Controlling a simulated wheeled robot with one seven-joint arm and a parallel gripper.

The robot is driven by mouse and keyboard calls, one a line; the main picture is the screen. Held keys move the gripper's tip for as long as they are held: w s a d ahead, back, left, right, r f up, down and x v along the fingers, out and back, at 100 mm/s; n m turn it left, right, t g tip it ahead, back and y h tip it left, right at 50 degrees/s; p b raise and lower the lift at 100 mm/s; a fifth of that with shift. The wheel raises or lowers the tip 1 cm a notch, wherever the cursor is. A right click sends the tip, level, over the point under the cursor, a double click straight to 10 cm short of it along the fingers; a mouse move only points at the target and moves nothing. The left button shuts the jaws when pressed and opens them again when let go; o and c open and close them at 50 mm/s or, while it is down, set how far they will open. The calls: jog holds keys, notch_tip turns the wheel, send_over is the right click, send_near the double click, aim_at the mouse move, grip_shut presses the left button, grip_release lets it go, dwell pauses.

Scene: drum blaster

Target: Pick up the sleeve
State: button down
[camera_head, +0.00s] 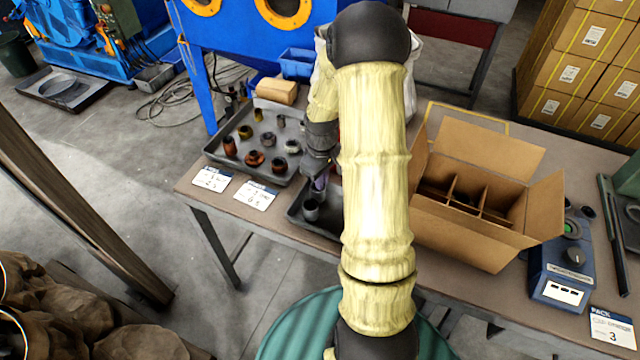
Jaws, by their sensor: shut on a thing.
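My gripper (318,187) points down over a small dark tray (325,233) at the table's front edge, partly hidden behind my arm. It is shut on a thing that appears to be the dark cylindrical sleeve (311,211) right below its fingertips. The grip itself is small and dark in the picture. I cannot tell whether the sleeve touches the tray. Several other metal sleeves and rings stand on a larger grey tray (212,151) to the left, among them a rusty one (254,159).
An open cardboard box (466,236) with dividers stands right of my arm. A blue device (562,267) stands farther right. Label cards (255,195) lie along the front edge.

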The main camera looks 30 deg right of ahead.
notch_tip(320, 180, up, 10)
jog(key=shift+f+p, duration=0.15)
jog(key=shift+p, duration=0.15)
dwell(0.5)
